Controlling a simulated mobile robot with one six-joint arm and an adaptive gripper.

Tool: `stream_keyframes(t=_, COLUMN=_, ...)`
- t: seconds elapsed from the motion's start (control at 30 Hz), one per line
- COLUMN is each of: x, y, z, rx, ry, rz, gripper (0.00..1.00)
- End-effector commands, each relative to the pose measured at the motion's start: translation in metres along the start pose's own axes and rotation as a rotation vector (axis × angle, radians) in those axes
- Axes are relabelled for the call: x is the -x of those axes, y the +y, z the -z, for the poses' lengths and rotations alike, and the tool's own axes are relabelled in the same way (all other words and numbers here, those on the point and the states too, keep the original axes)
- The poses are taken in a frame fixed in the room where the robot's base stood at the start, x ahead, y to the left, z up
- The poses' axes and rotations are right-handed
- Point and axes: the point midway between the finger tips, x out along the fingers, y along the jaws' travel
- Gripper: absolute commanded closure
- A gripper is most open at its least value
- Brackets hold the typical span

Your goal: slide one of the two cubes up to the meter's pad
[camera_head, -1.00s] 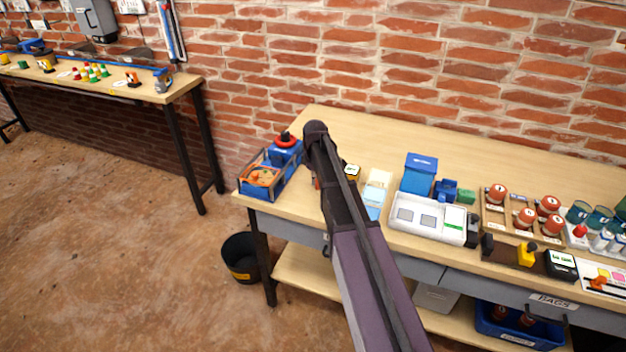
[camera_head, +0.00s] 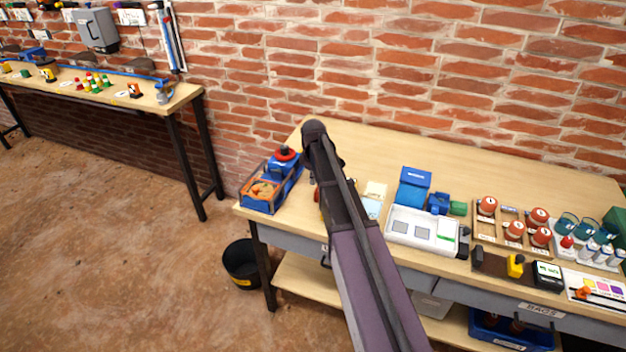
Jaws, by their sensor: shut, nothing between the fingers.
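My arm (camera_head: 345,210) reaches from the bottom over the left part of the near bench. It hides my gripper and the bench spot right behind it. Small yellow and red bits (camera_head: 322,196) peek out at the arm's left edge; I cannot tell what they belong to. No cube can be made out clearly. A black box with a pale display (camera_head: 547,275), perhaps the meter, sits at the front right. Beside it is a dark strip with a yellow piece (camera_head: 515,266) on it; I cannot tell whether this is the pad.
A blue open crate (camera_head: 262,193) stands at the bench's left end. Right of my arm are a pale card (camera_head: 370,208), a white tray device (camera_head: 425,228), a blue box (camera_head: 413,187) and a rack of red-brown pots (camera_head: 512,228). The back of the bench top (camera_head: 400,150) is clear.

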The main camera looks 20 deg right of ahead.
Motion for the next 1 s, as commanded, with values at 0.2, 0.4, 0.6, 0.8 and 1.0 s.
stream_keyframes(t=0.2, x=0.022, y=0.0, z=0.0, rx=0.0, ry=0.0, rz=0.0, gripper=1.0)
stream_keyframes(t=0.4, x=0.034, y=0.0, z=0.0, rx=0.0, ry=0.0, rz=0.0, gripper=1.0)
stream_keyframes(t=0.6, x=0.038, y=0.0, z=0.0, rx=0.0, ry=0.0, rz=0.0, gripper=1.0)
stream_keyframes(t=0.8, x=0.038, y=0.0, z=0.001, rx=0.001, ry=0.0, rz=0.0, gripper=1.0)
stream_keyframes(t=1.0, x=0.038, y=0.0, z=0.001, rx=0.001, ry=0.0, rz=0.0, gripper=0.88)
